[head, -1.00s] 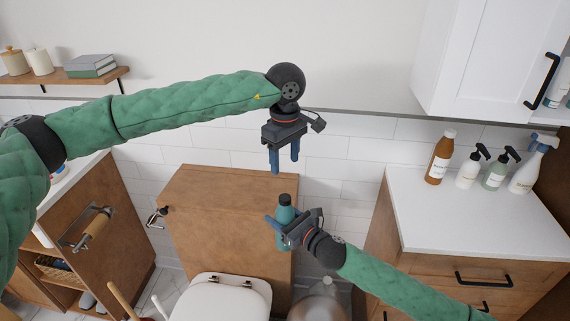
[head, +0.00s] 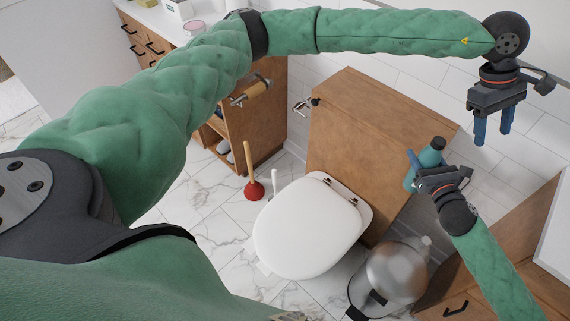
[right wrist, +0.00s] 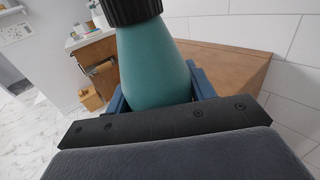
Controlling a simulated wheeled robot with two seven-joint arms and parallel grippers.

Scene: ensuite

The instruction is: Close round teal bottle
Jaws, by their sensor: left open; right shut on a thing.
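The round teal bottle (head: 427,160) is held by my right gripper (head: 417,171), whose fingers close around its sides. A dark cap (head: 438,143) sits on the bottle's neck. In the right wrist view, the teal bottle body (right wrist: 152,68) stands between the blue fingers, with the ribbed black cap (right wrist: 130,10) at its top, cut off by the frame edge. I cannot tell how tightly the cap sits. My left gripper (head: 493,132) is open and empty, apart from the bottle, up and to the right of it in the head view.
A wooden cistern box (head: 370,130) stands behind the white toilet (head: 308,228). A red plunger (head: 253,190) and a metal bin (head: 393,272) flank the toilet on the floor. A wooden cabinet with a paper holder (head: 255,110) is further left.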

